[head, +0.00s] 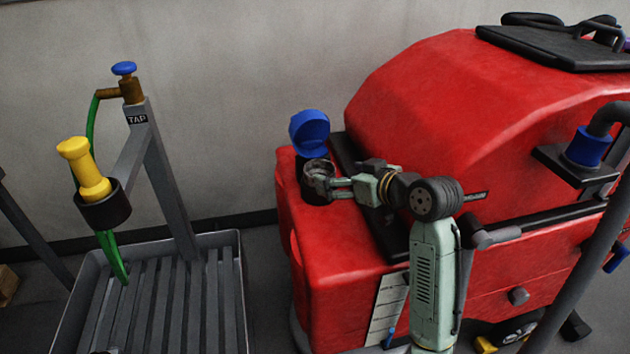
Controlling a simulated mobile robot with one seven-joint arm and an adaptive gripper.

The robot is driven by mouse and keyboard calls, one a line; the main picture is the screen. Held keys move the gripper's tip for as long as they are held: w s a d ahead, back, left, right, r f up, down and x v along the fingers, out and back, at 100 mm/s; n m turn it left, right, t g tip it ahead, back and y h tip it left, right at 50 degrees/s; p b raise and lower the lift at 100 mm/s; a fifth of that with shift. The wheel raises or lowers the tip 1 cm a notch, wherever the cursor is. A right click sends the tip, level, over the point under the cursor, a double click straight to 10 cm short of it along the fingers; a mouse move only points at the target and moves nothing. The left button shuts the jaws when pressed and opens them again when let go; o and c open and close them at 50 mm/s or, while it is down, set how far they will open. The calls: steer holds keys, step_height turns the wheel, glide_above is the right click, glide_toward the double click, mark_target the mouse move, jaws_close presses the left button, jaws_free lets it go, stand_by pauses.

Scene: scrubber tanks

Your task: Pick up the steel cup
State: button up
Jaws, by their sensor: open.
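The steel cup seems to be the small grey metallic round thing (318,169) at the black filler neck (313,193) on the red scrubber, in the head view. I cannot tell how deep it sits in the neck. My gripper (335,188) reaches in from the right, its fingers level and pointing left. It is open, with its fingertips at the right side of the cup and neck. Whether they touch the cup is too small to tell, and the fingers hide part of that side.
A blue cap (310,132) stands open behind the neck. The red scrubber body (460,110) rises behind and to the right of my arm. A grey slatted tray (240,290) with a tap post and a yellow nozzle (88,172) in a holder stands at the left.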

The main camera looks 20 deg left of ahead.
mark_target(311, 167)
steer(key=x, duration=0.3)
steer(key=shift+a, duration=0.1)
steer(key=p+x, duration=0.1)
steer(key=x, duration=0.1)
steer(key=p+x, duration=0.1)
steer(key=x, duration=0.1)
steer(key=shift+a+r+p, duration=0.25)
steer(key=shift+r+p, duration=0.05)
steer(key=shift+w+a+f, duration=0.35)
steer(key=shift+c, duration=0.5)
steer(key=c, duration=1.1)
steer(key=shift+r, duration=0.1)
